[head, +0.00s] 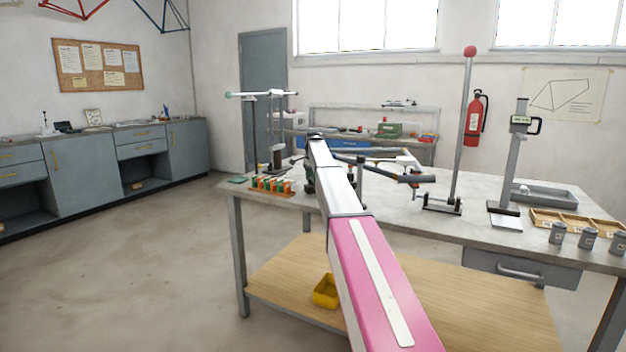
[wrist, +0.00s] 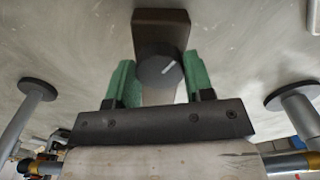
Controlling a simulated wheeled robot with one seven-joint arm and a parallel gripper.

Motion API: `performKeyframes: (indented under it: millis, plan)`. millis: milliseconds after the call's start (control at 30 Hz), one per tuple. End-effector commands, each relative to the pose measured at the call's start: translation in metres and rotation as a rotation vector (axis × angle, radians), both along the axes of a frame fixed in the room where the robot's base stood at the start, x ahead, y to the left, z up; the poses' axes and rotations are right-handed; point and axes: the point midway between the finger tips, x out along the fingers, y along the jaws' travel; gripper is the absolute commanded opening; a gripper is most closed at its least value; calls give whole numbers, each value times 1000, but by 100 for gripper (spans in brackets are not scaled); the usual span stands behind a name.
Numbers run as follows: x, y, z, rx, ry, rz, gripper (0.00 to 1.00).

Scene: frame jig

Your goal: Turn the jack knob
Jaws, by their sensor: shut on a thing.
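In the wrist view the jack knob (wrist: 153,75) is a dark round knob with a short white mark slanting to the upper right. It sits on the face of a brown block (wrist: 160,22). My gripper (wrist: 160,80) has green finger pads, one on each side of the knob, and is shut on it. In the head view my pink and white arm reaches over the workbench (head: 480,225). It hides the knob and my gripper there.
Grey posts with round discs flank the gripper at left (wrist: 37,88) and right (wrist: 292,97) in the wrist view. On the bench, a tall red-topped lever (head: 462,120) and a height gauge (head: 513,160) stand at right. Orange-and-green blocks (head: 270,185) stand at the left edge.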

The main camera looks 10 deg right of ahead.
Motion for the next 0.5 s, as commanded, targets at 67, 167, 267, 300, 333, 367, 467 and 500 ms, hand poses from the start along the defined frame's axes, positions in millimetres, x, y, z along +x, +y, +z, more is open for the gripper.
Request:
performKeyframes:
  millis: [67,167,267,300,333,367,467,500]
  plan:
    - [0,0,-1,1,1,-72,24]
    - [0,0,-1,1,1,-166,24]
    - [0,0,-1,1,1,-261,24]
    - [0,0,-1,1,1,-299,24]
    - [0,0,-1,1,1,-327,24]
    - [0,0,-1,1,1,-356,24]
    - [0,0,-1,1,1,-451,24]
    - [0,0,-1,1,1,-489,24]
